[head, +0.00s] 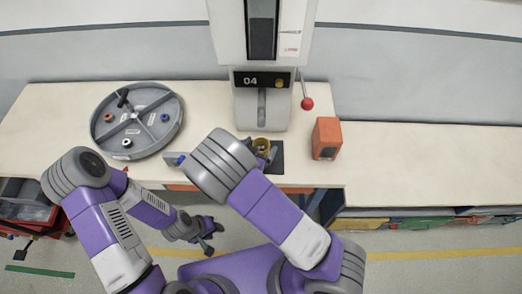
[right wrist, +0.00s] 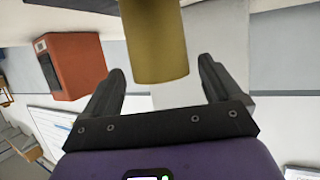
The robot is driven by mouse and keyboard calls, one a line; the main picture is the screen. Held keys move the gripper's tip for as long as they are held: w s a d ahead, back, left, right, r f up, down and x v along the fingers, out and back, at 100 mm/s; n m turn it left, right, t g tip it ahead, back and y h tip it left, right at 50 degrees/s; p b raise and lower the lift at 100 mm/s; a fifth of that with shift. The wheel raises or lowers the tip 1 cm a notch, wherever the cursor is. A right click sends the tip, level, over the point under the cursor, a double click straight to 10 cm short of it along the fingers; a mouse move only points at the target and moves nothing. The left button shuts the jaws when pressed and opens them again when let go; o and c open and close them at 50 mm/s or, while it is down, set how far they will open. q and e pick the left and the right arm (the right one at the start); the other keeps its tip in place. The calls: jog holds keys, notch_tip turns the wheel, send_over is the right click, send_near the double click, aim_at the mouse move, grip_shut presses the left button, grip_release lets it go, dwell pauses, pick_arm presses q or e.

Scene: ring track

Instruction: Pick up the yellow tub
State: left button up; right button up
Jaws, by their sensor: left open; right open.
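The yellow tub (head: 262,144) stands at the foot of the press-like machine, partly hidden by my right arm and gripper. In the right wrist view it is a plain dull-yellow cylinder (right wrist: 155,38). My right gripper (right wrist: 162,66) is open, with a finger on each side of the tub's near end. Gaps show between the tub and both fingers. In the head view the right gripper (head: 268,152) is mostly hidden behind its own wrist. My left gripper (head: 207,238) is open and empty, low in front of the bench, far from the tub.
The white machine (head: 262,100) marked 04 rises behind the tub, with a red-knobbed lever (head: 307,103) at its right. An orange box (head: 326,138) stands close to the right. A round grey divided tray (head: 160,103) with small rings lies left. The bench's right part is clear.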

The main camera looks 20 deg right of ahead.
aim_at(264, 140)
jog(key=x, duration=0.3)
jog(key=shift+w+d+f, duration=0.15)
jog(key=shift+w+f, duration=0.15)
jog(key=c, duration=1.2)
jog(key=shift+r, duration=0.15)
